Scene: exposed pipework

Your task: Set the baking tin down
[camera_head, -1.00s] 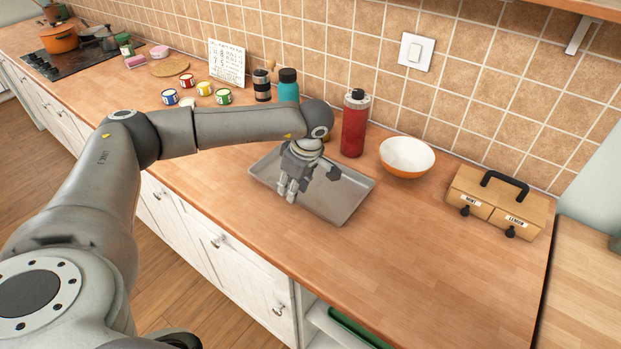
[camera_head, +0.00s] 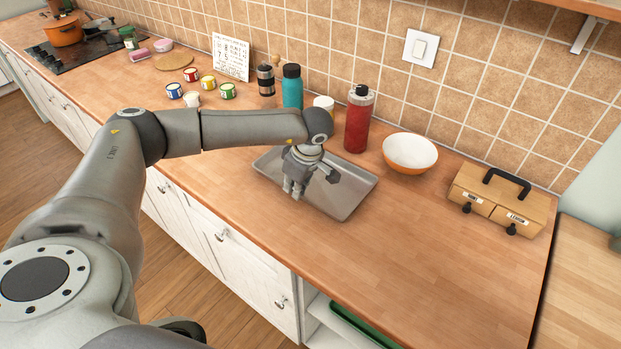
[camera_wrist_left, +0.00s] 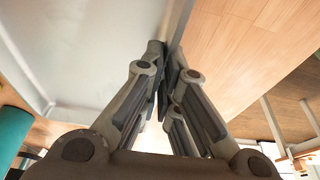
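The baking tin (camera_head: 345,198) is a shallow grey metal tray on the wooden counter, in the middle of the head view. It looks level and seems to rest on the counter; I cannot see any gap under it. My left gripper (camera_head: 295,190) points down at the tin's front rim. In the left wrist view, its fingers (camera_wrist_left: 167,55) are closed together on the rim, with the tin's pale inside (camera_wrist_left: 85,50) to the left and wood to the right. The gripper hides part of the rim and the tin's middle. My right gripper is not in view.
Behind the tin stand a red bottle (camera_head: 358,120), a teal bottle (camera_head: 292,88), and a white cup (camera_head: 324,103). An orange-and-white bowl (camera_head: 410,153) and a wooden drawer box (camera_head: 498,200) are to the right. The counter (camera_head: 420,250) in front and right is clear.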

